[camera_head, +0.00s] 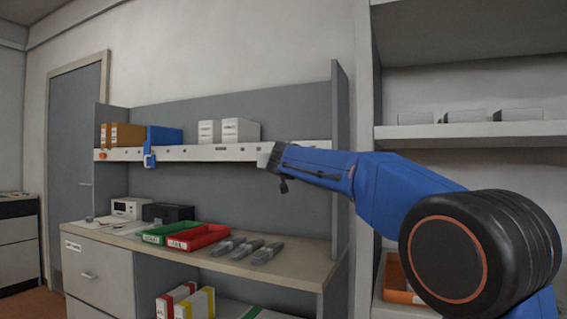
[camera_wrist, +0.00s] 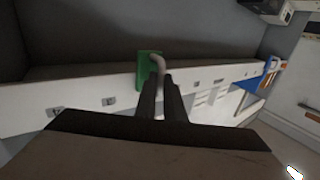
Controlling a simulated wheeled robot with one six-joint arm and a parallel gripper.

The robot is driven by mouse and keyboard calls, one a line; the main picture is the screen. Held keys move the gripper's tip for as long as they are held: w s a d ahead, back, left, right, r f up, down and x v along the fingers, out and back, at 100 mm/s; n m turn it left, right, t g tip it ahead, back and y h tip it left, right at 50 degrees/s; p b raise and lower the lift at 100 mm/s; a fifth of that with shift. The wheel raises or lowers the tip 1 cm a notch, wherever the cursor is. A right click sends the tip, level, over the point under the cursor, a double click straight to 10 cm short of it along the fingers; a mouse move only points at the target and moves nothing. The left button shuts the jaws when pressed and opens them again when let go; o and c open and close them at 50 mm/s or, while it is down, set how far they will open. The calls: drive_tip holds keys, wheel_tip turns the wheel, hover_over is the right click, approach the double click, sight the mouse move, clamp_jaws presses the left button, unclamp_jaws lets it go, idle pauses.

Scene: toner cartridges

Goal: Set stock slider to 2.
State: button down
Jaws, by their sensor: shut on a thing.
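A white rail (camera_head: 210,153) runs along the front edge of the shelf, with several small marks too small to read. In the wrist view, a green slider (camera_wrist: 145,80) sits on the rail (camera_wrist: 85,104) with a pale curved handle (camera_wrist: 158,63). My gripper (camera_wrist: 161,84) has its two dark fingers shut on that handle. In the head view, my gripper (camera_head: 266,156) is at the right part of the rail and hides the green slider. A blue slider (camera_head: 149,160) hangs on the rail farther left; it also shows at the right in the wrist view (camera_wrist: 270,72).
An orange piece (camera_head: 102,155) sits at the rail's left end. Brown, blue and white boxes stand on the shelf. Below, the counter (camera_head: 290,268) holds a green tray (camera_head: 165,233), a red tray (camera_head: 198,237) and grey cartridges (camera_head: 247,247). A grey upright panel (camera_head: 340,150) closes the shelf's right end.

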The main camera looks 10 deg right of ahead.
drive_tip(key=shift+w+a, duration=0.2)
drive_tip(key=shift+a, duration=0.05)
drive_tip(key=c, duration=2.2)
unclamp_jaws()
drive_tip(key=shift+o, duration=0.2)
drive_tip(key=s, duration=1.7)
drive_tip(key=shift+s+a, duration=0.2)
drive_tip(key=shift+a, duration=0.2)
